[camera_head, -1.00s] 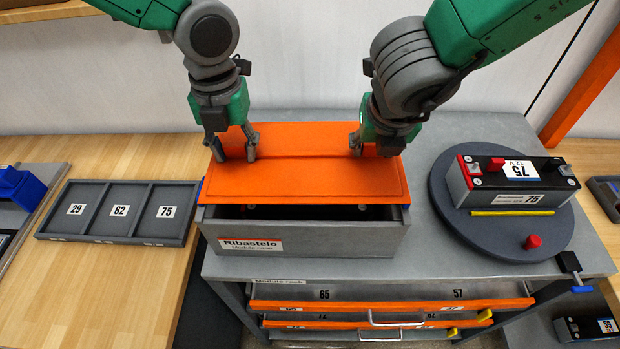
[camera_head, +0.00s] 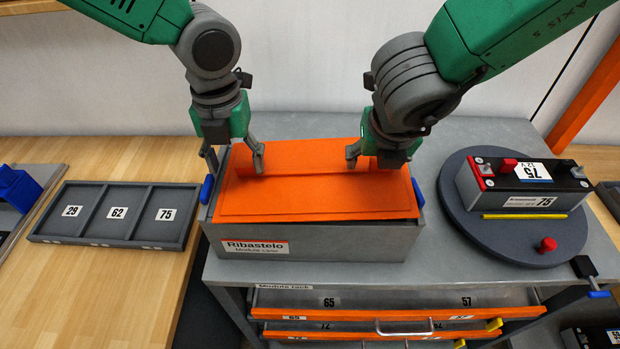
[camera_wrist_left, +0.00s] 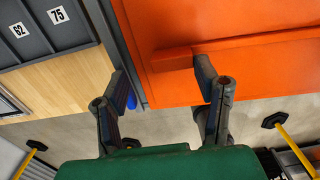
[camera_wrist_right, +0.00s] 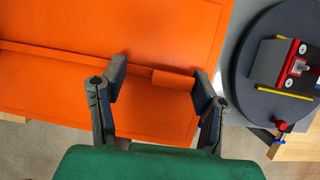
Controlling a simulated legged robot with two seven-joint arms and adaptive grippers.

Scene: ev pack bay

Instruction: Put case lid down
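The orange case lid (camera_head: 318,195) lies over the grey module case (camera_head: 330,242), which is labelled Ribastelo. Its front edge is near the case's front rim, with a thin dark gap at the front right. I cannot tell if it is fully seated. My left gripper (camera_head: 233,160) is open at the left end of the lid's raised rib, one finger over the lid and one outside. My right gripper (camera_head: 375,162) is open at the rib's right end. Both wrist views show fingers spread apart, at the left (camera_wrist_left: 160,75) and the right (camera_wrist_right: 160,78), with the lid below.
Blue latches stand at the case's left (camera_head: 207,189) and right (camera_head: 418,192). A round grey turntable (camera_head: 468,235) with a battery module (camera_head: 525,185) is on the right. A numbered tray (camera_head: 115,240) lies on the wooden bench at left. Drawers (camera_head: 395,312) are partly out below.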

